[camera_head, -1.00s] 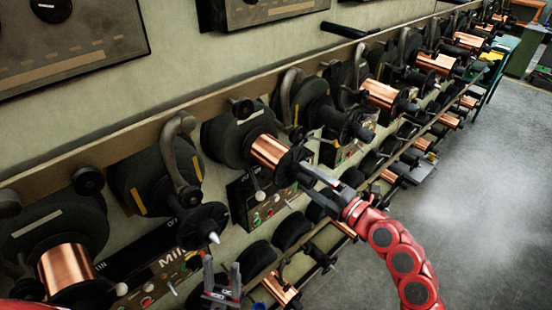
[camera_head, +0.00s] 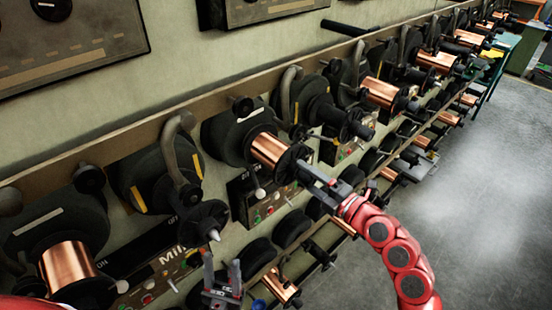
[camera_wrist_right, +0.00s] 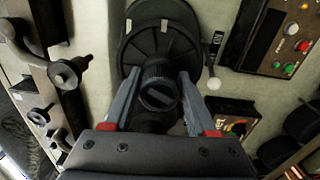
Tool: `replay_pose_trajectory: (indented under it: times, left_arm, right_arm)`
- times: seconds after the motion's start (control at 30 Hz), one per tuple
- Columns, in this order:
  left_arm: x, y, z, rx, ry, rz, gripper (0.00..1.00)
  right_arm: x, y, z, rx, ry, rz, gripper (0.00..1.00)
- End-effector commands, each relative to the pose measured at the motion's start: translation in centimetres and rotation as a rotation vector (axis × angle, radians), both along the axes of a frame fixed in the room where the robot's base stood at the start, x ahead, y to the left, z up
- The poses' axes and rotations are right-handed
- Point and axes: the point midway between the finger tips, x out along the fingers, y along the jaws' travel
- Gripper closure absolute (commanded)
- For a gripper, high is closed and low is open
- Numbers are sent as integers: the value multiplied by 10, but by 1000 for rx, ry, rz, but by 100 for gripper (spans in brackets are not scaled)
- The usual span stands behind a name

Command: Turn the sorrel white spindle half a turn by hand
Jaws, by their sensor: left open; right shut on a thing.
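My right gripper (camera_head: 308,174) reaches the outer end of a spindle with a copper spool (camera_head: 270,151) near the middle of the head view. In the right wrist view, the gripper (camera_wrist_right: 158,88) is shut on the round black spindle end (camera_wrist_right: 160,93), one finger on each side. A pale line crosses that end face, tilted. Behind it is a dark disc (camera_wrist_right: 147,38) with pale marks. I cannot read a sorrel or white label. My left gripper (camera_head: 222,282) is open and empty at the bottom of the head view, fingers upward, apart from this spindle.
A white-knobbed lever (camera_wrist_right: 213,82) stands close right of the spindle in the wrist view. A control panel (camera_wrist_right: 292,40) with coloured buttons is beyond it. Neighbouring spindles and a grey curved arm (camera_head: 177,145) crowd the rack. The floor (camera_head: 470,200) at right is clear.

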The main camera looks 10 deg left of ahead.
Motion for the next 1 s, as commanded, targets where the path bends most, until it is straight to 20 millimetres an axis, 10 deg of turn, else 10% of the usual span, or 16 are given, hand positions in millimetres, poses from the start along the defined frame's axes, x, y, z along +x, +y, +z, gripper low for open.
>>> replay_pose_trajectory:
  times: [0.7, 1.0]
  left_arm:
    - [0, 0, 0, 0, 0, 0, 50]
    - [0, 0, 0, 0, 0, 0, 50]
  right_arm:
    - [-1, 1, 0, -738, -1015, 1, 98]
    - [-1, 1, 0, -797, -1099, 0, 98]
